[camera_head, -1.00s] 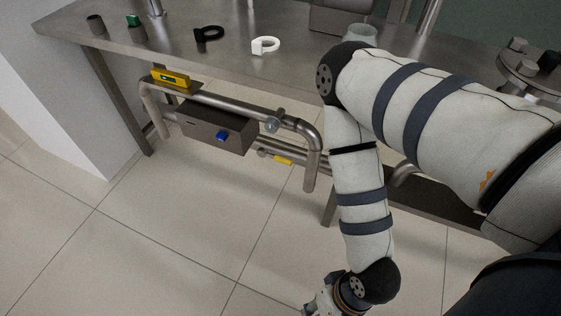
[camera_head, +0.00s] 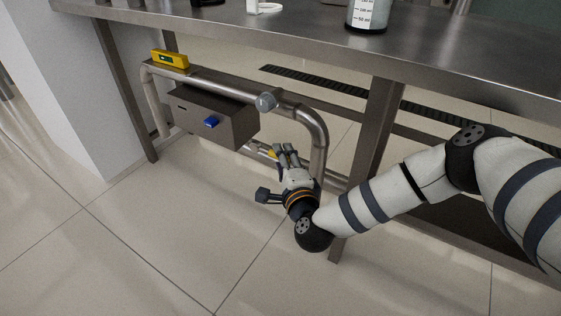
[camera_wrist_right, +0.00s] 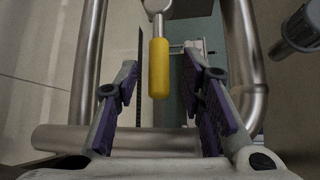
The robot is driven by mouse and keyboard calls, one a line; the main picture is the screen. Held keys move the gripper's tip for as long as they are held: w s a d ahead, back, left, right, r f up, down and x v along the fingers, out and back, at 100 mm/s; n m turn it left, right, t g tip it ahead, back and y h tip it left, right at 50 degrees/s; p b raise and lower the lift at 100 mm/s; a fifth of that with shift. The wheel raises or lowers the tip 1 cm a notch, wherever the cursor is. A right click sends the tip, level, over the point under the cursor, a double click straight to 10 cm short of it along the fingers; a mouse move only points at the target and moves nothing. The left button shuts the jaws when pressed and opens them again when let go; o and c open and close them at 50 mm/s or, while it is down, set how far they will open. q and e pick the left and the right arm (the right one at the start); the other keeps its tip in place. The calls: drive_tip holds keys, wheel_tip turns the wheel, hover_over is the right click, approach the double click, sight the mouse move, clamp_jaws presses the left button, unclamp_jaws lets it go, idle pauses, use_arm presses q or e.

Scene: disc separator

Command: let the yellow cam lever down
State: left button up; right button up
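The yellow cam lever (camera_wrist_right: 159,68) hangs straight down from a metal fitting in the right wrist view. It also shows in the head view as a small yellow piece (camera_head: 271,154), partly hidden by my gripper. My right gripper (camera_head: 288,155) is beside the lower pipe under the bench. In the right wrist view my right gripper (camera_wrist_right: 165,105) is open, its purple-padded fingers apart, one on each side of the lever in the picture. Gaps show between lever and pads. How far the lever is from the fingertips in depth is unclear. My left gripper is not in view.
A bent steel pipe (camera_head: 318,140) stands close to the right of my right gripper. A grey box with a blue knob (camera_head: 211,121) hangs to its left. A yellow meter (camera_head: 170,59) sits on the upper pipe. The bench (camera_head: 300,45) is above; open floor lies in front.

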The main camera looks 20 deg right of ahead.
drive_tip(key=shift+w+d+f, duration=0.1)
drive_tip(key=shift+w+f, duration=0.1)
drive_tip(key=shift+w, duration=0.85)
clamp_jaws()
drive_tip(key=shift+f+b, duration=0.1)
drive_tip(key=shift+b, duration=0.25)
